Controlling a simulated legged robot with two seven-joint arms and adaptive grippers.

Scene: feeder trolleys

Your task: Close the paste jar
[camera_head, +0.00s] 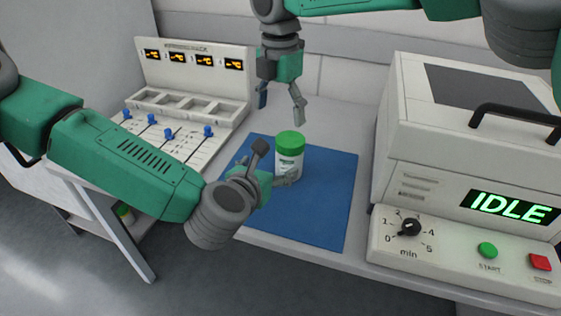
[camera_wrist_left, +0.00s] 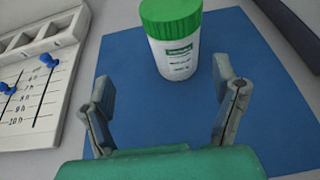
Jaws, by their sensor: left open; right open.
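The paste jar (camera_head: 289,163) is white with a printed label and stands upright on the blue mat (camera_head: 325,215). Its green lid (camera_head: 290,143) sits on top of it; I cannot tell how tight it is. The jar also shows in the left wrist view (camera_wrist_left: 177,58), just beyond my open fingers. My left gripper (camera_head: 273,166) is open beside the jar, low and on its near left side; in the wrist view its fingers (camera_wrist_left: 163,105) hold nothing. My right gripper (camera_head: 280,103) is open and empty, pointing down above the lid and slightly left of it.
A white machine (camera_head: 455,140) with an IDLE display, a dial and buttons stands at the right. A white rack (camera_head: 190,75) with several small displays, empty bins and blue sliders is at the back left. The mat's right part is clear.

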